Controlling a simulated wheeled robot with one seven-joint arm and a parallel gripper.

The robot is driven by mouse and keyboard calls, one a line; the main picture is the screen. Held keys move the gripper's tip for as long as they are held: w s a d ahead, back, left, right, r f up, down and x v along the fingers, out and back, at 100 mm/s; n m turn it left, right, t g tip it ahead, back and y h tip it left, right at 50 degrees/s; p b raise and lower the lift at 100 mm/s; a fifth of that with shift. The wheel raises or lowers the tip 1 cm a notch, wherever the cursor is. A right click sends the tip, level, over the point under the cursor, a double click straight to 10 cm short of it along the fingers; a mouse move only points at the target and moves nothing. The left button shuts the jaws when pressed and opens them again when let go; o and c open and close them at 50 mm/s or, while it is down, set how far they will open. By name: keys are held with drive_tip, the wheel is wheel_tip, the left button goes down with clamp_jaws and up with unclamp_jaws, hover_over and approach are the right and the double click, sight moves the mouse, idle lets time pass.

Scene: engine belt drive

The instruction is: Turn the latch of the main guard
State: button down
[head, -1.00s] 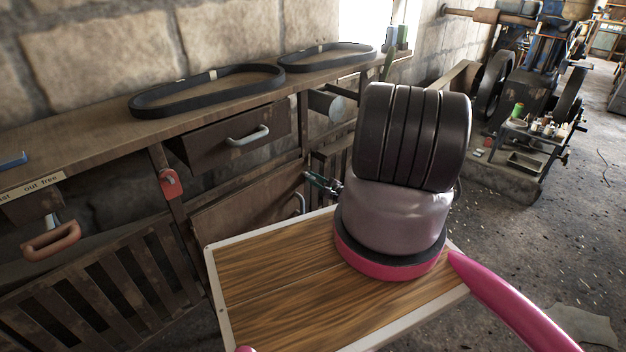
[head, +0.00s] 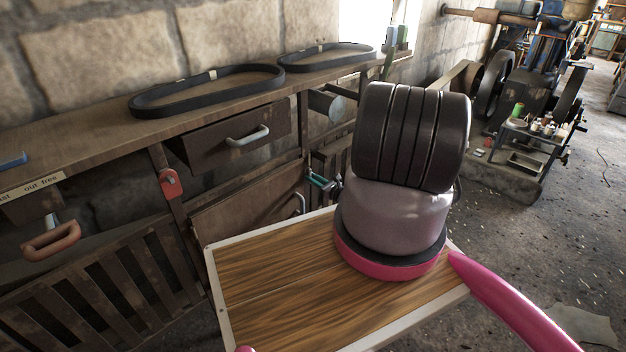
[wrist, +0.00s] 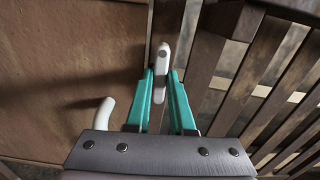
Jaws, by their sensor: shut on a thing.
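My gripper (head: 319,181) is at the upper right corner of a plain brown panel (head: 240,197), low under the bench. In the wrist view, the two teal fingers of my gripper (wrist: 161,78) are shut on a pale, elongated latch (wrist: 164,57). The latch stands nearly upright in that picture, along the post between the brown panel (wrist: 70,60) and a slatted panel. Its upper end sticks out beyond the fingertips and its lower end shows between the fingers. In the head view I cannot make out the latch. I cannot tell for sure which panel is the main guard.
A curved pale handle (wrist: 103,115) sits on the brown panel, left of my fingers. The slatted panel (wrist: 265,75) is close on the right. Above are a bench with two black belts (head: 205,90) and a drawer (head: 230,135). A red fitting (head: 171,183) hangs on a post.

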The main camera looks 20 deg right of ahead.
drive_tip(key=shift+f+m, duration=0.1)
drive_tip(key=shift+m, duration=0.3)
drive_tip(key=c, duration=0.8)
unclamp_jaws()
drive_tip(key=v, duration=1.1)
